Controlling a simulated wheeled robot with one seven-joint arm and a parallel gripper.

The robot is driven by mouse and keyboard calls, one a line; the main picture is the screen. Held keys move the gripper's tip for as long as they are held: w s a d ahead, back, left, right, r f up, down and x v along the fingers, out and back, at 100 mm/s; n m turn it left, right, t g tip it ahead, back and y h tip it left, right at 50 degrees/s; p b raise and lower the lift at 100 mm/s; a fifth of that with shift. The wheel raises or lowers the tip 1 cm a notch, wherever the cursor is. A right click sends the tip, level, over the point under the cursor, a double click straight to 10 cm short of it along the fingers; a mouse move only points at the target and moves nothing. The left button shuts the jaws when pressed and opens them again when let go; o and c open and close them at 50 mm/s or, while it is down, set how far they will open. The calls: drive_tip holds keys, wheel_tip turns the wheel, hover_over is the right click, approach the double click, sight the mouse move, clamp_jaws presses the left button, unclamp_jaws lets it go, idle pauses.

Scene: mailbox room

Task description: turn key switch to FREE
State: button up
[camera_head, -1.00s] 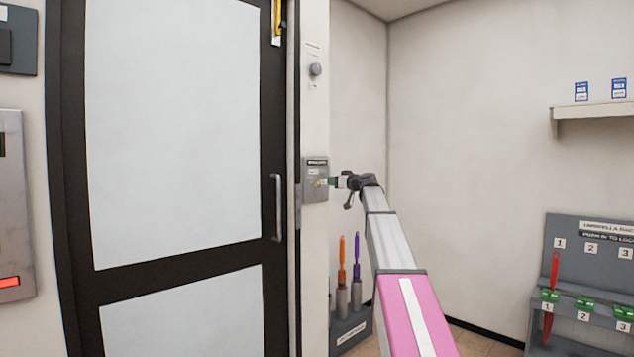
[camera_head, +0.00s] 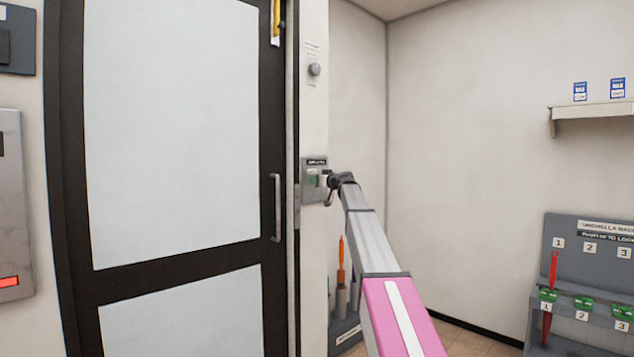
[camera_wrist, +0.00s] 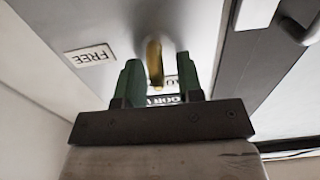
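A brass key (camera_wrist: 154,62) stands out from the plate between the two green fingers. My gripper (camera_wrist: 156,78) is open, with a finger on either side of the key and a visible gap to each. In the head view my gripper (camera_head: 322,180) is at the plate's front and hides its lower right part. Another label is partly hidden behind the fingers.
The door (camera_head: 170,140) with its vertical handle (camera_head: 277,207) is left of the plate. A round knob (camera_head: 315,69) is on the wall above. An umbrella stand (camera_head: 346,330) is below, and an umbrella rack (camera_head: 590,275) is at right.

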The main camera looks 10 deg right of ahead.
clamp_jaws()
drive_tip(key=shift+m, duration=0.4)
drive_tip(key=shift+w+d+f+m, duration=0.15)
drive_tip(key=shift+d+f+m, duration=0.15)
drive_tip(key=shift+m, duration=2.55)
drive_tip(key=shift+w+d+f+m, duration=0.15)
drive_tip(key=shift+w+f+m, duration=0.1)
drive_tip(key=shift+m, duration=2.65)
drive_tip(key=shift+w+d+f+m, duration=0.1)
drive_tip(key=shift+d+f+m, duration=0.2)
drive_tip(key=shift+m, duration=2.55)
